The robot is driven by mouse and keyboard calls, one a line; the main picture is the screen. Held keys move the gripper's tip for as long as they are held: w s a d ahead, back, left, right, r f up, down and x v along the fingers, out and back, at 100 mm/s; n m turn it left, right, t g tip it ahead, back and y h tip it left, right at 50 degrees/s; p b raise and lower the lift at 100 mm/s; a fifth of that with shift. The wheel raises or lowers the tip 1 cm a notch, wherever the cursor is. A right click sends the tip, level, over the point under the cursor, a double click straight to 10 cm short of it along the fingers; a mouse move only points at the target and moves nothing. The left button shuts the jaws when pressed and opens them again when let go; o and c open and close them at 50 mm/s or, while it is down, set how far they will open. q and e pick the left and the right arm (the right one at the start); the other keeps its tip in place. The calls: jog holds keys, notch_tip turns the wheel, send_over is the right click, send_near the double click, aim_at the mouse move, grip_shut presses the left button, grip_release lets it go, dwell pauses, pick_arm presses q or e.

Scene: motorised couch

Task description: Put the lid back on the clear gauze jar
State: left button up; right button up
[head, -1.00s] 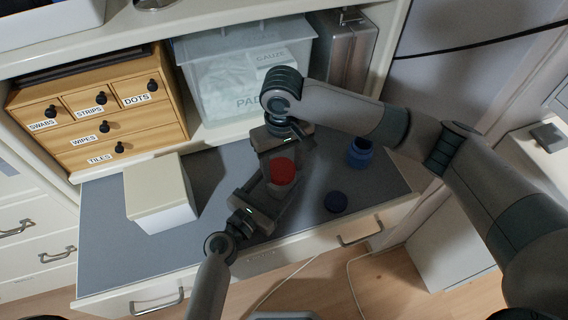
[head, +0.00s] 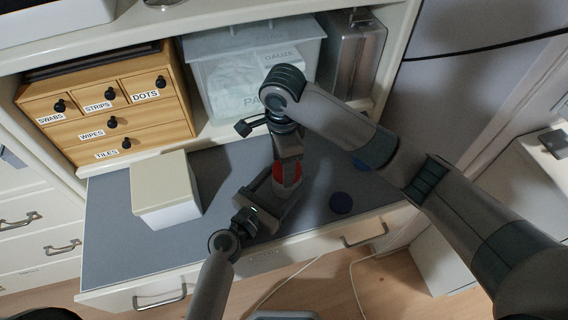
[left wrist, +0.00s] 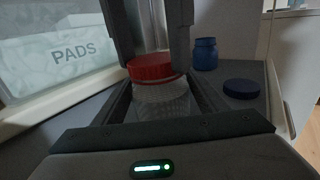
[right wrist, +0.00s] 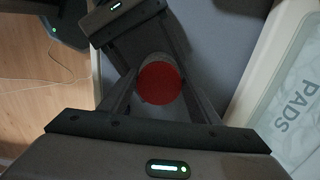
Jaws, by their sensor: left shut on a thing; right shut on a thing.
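The clear jar (left wrist: 162,102) stands upright between the fingers of my left gripper (head: 279,194), which is shut on its body. The red lid (left wrist: 151,67) sits at the jar's mouth; it also shows from above in the right wrist view (right wrist: 159,83). My right gripper (head: 287,170) comes down from above and is shut on the lid, one finger on each side. In the head view the right gripper's fingers partly cover the lid. I cannot tell whether the lid is fully seated or threaded.
A blue bottle (left wrist: 205,54) and a dark blue round lid (head: 341,203) are to the right on the grey drawer surface. A cream box (head: 165,191) stands left. The wooden drawer unit (head: 108,112) and a clear PADS bin (head: 222,75) stand behind.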

jog(key=m, duration=0.4)
jog(key=shift+w+m, duration=0.25)
jog(key=shift+m, duration=0.05)
jog(key=o, duration=1.1)
jog(key=shift+s+n, duration=0.1)
jog(key=shift+n, duration=0.4)
